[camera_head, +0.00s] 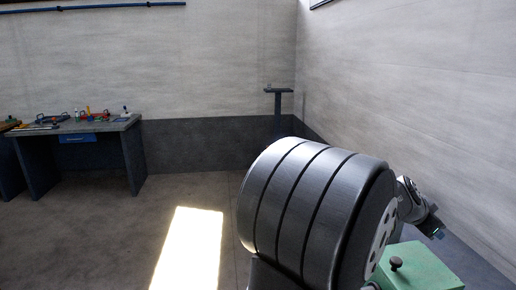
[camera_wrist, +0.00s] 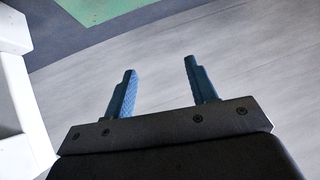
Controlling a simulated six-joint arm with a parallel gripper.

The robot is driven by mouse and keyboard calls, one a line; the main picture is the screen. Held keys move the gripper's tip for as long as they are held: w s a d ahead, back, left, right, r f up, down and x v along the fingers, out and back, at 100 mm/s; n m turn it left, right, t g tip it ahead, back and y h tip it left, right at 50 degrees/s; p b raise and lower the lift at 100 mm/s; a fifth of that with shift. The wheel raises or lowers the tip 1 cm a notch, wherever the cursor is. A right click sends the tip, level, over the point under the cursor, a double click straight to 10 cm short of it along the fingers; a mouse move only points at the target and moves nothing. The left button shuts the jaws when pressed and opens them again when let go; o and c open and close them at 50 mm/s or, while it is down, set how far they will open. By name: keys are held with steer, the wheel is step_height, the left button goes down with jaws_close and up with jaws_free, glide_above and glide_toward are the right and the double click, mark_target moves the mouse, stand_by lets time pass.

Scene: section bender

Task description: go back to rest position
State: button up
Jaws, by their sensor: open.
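My gripper (camera_wrist: 160,65) shows in the wrist view with its two blue fingers apart and nothing between them. In the head view my gripper (camera_head: 438,233) shows small at the right, beyond the big roller and pointing down to the right. The section bender's dark grey grooved roller (camera_head: 305,205) fills the lower middle of the head view and hides part of my arm. A green housing (camera_head: 425,268) with a black knob (camera_head: 396,263) stands at the lower right. The gripper appears apart from both.
A workbench (camera_head: 105,126) with tools stands at the far left. A dark stand (camera_head: 278,108) is in the back corner. The floor (camera_head: 100,220) left of the roller is clear, with a sunlit patch. In the wrist view a white part (camera_wrist: 15,90) is at the left edge.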

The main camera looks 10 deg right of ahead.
steer(key=shift+d+r+y, duration=0.25)
steer(key=shift+d+y, duration=0.15)
steer(key=shift+d, duration=0.1)
stand_by(1.4)
